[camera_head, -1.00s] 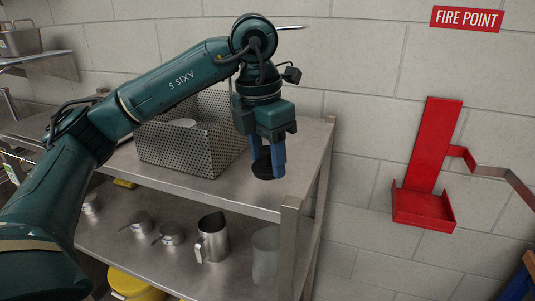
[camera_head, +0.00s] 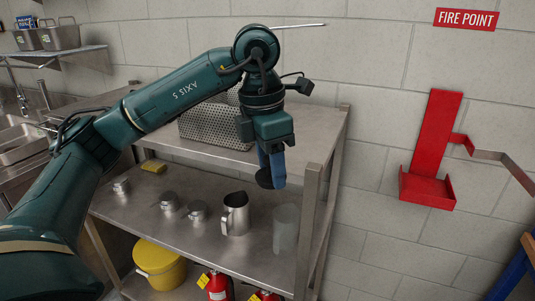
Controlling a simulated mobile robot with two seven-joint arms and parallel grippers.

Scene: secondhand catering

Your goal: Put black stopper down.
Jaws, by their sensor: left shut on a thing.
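My left gripper (camera_head: 272,176) points down with its blue fingers shut on the black stopper (camera_head: 264,179), a dark rounded piece partly hidden by the fingers. In the picture the gripper and stopper overlap the front edge of the steel shelf unit's top shelf (camera_head: 305,135), near its right front post. I cannot tell how far in front of or above the shelf they are. My right gripper is out of view.
A perforated basket (camera_head: 215,125) stands on the top shelf behind my arm. On the lower shelf are a steel jug (camera_head: 236,215), a clear container (camera_head: 286,230), small metal pots (camera_head: 197,211) and a yellow sponge (camera_head: 153,166). A yellow bucket (camera_head: 160,268) stands below.

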